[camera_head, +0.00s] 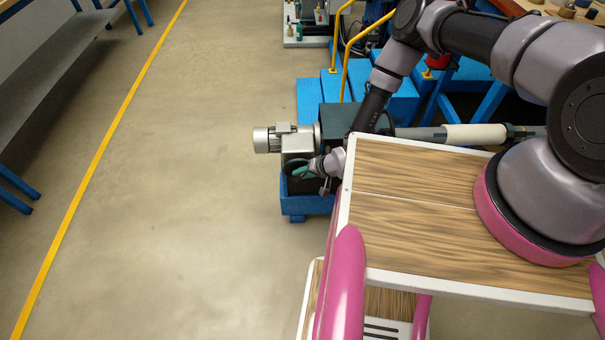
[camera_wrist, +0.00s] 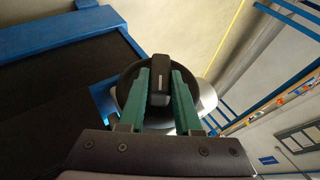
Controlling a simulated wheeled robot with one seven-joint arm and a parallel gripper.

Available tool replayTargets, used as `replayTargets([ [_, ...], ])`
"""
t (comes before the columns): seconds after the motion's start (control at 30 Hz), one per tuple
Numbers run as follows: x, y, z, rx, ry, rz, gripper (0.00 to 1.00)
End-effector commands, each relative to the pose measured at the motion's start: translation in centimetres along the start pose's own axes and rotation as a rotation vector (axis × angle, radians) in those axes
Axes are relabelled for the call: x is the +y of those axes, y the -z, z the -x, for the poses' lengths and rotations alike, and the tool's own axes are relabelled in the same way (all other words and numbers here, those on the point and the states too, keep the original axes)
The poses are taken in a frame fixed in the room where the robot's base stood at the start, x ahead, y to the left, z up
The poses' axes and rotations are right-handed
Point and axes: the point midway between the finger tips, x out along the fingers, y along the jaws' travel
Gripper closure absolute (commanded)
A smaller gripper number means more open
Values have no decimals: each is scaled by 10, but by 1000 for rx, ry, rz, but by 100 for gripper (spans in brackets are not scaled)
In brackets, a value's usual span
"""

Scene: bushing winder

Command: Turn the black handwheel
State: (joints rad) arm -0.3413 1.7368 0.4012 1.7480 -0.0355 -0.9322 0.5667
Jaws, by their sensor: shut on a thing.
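The black handwheel (camera_head: 293,168) sits on the near side of the grey gearbox and motor, at the left end of the winder. In the wrist view the round black handwheel (camera_wrist: 127,84) fills the middle, with a raised black block-like part (camera_wrist: 159,80) on it. My gripper (camera_head: 304,171) reaches the handwheel from the right. In the wrist view the green fingers of my gripper (camera_wrist: 160,88) stand on both sides of the raised part and are shut on it. Part of the handwheel is hidden behind the fingers.
The silver motor (camera_head: 268,140) sticks out left above the handwheel. The winder's blue base (camera_head: 309,206) stands below. A white roll on a shaft (camera_head: 474,135) runs to the right. Yellow rails (camera_head: 346,62) rise behind. The floor (camera_head: 190,200) to the left is clear up to a yellow line.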

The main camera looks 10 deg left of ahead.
Motion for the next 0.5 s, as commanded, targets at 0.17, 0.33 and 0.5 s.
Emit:
replayTargets([
  [0.17, 4, 0, 0, 0, 57, -31, 100],
  [0.33, 6, 0, -1, 1, 152, -72, 100],
  [0.5, 6, -1, -1, 0, 213, -94, 100],
])
